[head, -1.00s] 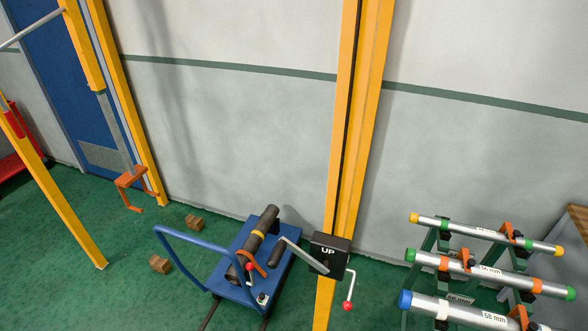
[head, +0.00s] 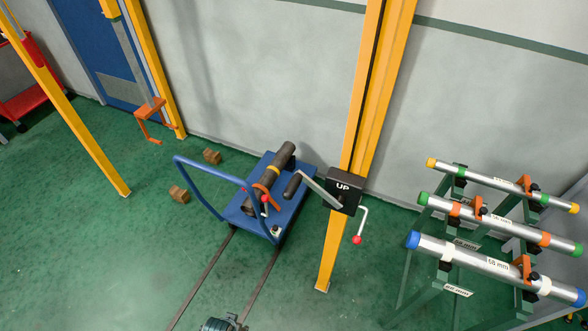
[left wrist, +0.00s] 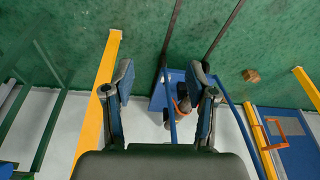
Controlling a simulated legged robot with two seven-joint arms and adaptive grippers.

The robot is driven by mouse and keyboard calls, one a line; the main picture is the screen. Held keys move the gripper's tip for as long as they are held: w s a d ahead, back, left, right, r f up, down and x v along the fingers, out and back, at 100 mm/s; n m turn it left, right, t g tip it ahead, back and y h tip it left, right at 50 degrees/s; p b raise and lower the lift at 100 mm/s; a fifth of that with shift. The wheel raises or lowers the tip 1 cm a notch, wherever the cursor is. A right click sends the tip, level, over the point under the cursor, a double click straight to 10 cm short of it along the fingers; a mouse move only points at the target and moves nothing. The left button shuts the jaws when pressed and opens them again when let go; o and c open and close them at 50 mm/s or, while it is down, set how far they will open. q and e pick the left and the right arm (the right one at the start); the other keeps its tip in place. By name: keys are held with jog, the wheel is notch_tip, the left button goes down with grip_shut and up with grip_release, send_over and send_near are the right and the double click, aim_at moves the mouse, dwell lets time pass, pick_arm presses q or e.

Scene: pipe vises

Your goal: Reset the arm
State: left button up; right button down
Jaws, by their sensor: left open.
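My left gripper (left wrist: 161,75) shows in the left wrist view, with its two dark fingers spread apart and nothing between them. Beyond the fingers, that view shows the blue cart (left wrist: 158,104) with dark pieces on it, partly hidden by the right finger. My right gripper is in neither view.
The blue cart (head: 250,222) with a dark pipe stands on floor rails (head: 205,278). A yellow post (head: 338,235) carries a crank box (head: 344,190). A pipe rack (head: 410,280) stands right. A dark teal device (head: 218,325) shows at the bottom edge.

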pick_arm(q)
jog(key=s+f+g, duration=0.1)
jog(key=s+f, duration=0.1)
jog(key=f, duration=0.8)
jog(key=s+f, duration=0.3)
jog(key=f, duration=0.6)
jog(key=s+a+f, duration=0.2)
jog(key=s+f, duration=0.9)
jog(key=f, duration=0.1)
jog(key=shift+g, duration=0.4)
